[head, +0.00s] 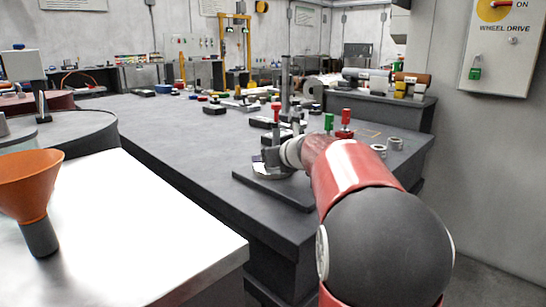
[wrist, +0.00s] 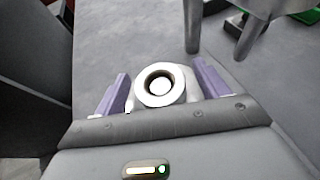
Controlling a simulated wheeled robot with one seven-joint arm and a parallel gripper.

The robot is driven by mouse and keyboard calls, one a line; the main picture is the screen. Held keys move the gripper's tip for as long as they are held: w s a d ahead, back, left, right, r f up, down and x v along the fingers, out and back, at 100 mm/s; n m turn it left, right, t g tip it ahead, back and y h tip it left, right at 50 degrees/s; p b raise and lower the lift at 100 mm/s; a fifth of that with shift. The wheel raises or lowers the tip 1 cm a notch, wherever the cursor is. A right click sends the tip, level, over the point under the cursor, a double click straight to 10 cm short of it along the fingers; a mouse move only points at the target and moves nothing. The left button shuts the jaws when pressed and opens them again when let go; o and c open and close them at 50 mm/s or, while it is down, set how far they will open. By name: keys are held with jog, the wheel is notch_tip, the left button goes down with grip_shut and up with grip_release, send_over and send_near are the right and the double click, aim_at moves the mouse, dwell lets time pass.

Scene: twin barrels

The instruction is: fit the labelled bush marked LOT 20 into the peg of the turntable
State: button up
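My gripper (wrist: 163,75) has two purple fingers standing apart in the wrist view. A pale round ring (wrist: 142,88) with a dark bore and a bright centre sits between them. Paler material shows beside and below it, and I cannot tell whether the fingers touch it. No LOT 20 label is readable. In the head view my arm reaches over a dark plate (head: 298,191) on the grey bench, and its end is partly hidden by the red arm links. Two grey rings (head: 379,149) and (head: 396,143) lie on the bench to the right. I cannot identify the turntable or its peg for certain.
Grey posts (wrist: 192,25) stand close beyond the right finger. Red and green upright pieces (head: 329,121) stand beyond my arm. An orange funnel (head: 30,185) stands on the white-topped table at left. The left part of the grey bench (head: 170,125) is clear.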

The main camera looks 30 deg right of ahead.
jog(key=shift+f, duration=0.1)
jog(key=v, duration=0.8)
jog(key=shift+p, duration=0.35)
jog(key=shift+w, duration=0.1)
